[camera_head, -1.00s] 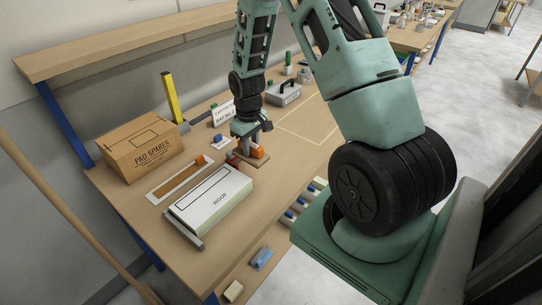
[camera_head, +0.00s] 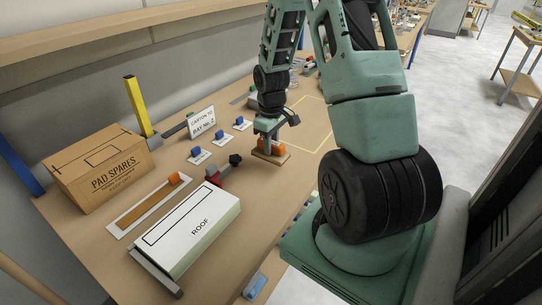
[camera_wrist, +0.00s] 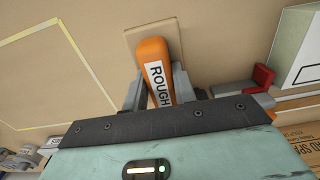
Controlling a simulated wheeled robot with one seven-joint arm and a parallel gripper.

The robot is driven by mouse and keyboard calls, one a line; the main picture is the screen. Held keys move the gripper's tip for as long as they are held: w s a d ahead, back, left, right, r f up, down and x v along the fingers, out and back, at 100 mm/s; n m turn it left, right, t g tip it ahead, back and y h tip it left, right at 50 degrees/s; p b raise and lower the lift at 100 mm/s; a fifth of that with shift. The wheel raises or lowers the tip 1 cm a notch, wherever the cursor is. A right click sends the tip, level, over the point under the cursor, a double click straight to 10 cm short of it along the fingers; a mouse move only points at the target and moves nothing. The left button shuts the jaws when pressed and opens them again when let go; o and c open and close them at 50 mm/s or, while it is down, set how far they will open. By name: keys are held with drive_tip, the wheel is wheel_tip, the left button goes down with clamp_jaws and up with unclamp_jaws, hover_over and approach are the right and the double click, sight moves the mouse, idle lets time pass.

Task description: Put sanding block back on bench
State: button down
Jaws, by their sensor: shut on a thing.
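The sanding block (camera_head: 281,157) has an orange handle and a flat tan base. In the wrist view its handle (camera_wrist: 153,60), labelled ROUGH, stands between the two fingers. My gripper (camera_head: 268,144) is shut on the handle. The base is at or just above the bench top (camera_head: 235,215); I cannot tell whether it touches. The block is to the left of the yellow outlined rectangle (camera_head: 327,150) in the head view.
A PAD SPARES carton (camera_head: 100,170), a long tan strip with an orange handle (camera_head: 150,205), small blue-handled pieces (camera_head: 199,154) and a sign (camera_head: 202,122) stand behind. The outlined area looks clear.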

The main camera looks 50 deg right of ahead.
sight(271, 156)
drive_tip(key=shift+f, duration=2.25)
drive_tip(key=shift+f, duration=0.2)
drive_tip(key=c, duration=1.1)
unclamp_jaws()
drive_tip(key=shift+r, duration=0.15)
